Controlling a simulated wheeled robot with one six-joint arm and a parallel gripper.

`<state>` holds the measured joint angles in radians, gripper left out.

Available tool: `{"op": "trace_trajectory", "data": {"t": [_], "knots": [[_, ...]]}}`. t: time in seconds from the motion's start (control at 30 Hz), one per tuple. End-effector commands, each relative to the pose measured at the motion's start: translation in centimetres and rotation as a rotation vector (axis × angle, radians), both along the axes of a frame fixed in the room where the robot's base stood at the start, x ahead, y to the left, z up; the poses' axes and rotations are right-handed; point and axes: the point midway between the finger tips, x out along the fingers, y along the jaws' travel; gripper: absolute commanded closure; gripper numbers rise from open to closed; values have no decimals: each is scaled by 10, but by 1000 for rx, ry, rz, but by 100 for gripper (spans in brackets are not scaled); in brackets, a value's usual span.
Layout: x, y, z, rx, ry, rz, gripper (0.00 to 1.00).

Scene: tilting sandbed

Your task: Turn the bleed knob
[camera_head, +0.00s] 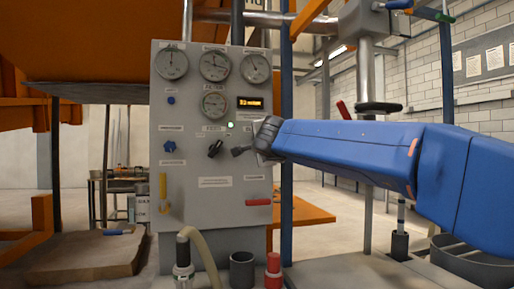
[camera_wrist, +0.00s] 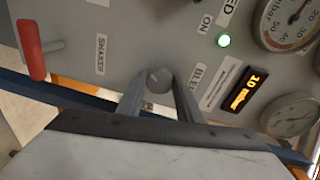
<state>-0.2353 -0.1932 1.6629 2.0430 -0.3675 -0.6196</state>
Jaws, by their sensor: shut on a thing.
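The bleed knob (camera_wrist: 159,80) is a small round grey knob on the grey control panel (camera_head: 210,185), beside a partly covered label reading "BLE". In the wrist view my gripper (camera_wrist: 158,88) has one finger on each side of the knob and is shut on it. In the head view my gripper (camera_head: 238,151) reaches the panel from the right, below the lit display. The knob is hard to make out there, largely hidden by the fingers. How far the knob is turned cannot be told.
The panel bears several gauges (camera_head: 214,65), an orange display (camera_head: 250,103), a green light (camera_head: 230,125), a black switch (camera_head: 215,148), a blue star knob (camera_head: 169,147) and a red handle (camera_head: 258,202). A blue post (camera_head: 286,200) stands just right of the panel.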

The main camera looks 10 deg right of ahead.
Motion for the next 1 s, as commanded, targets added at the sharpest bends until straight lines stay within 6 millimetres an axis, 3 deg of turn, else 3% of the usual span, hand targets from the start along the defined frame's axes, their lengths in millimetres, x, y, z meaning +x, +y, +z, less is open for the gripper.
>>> {"op": "trace_trajectory", "data": {"t": [0.3, 0.33, 0.4, 0.77, 1.0], "knots": [[1, 0, -4, 0, 7, -2, 90], [1, 0, -4, 0, 7, -2, 65], [1, 0, -4, 0, 6, -2, 50], [-2, 0, -1, 0, 2, 0, 50], [-31, 3, 2, 1, 0, 1, 50]]}}
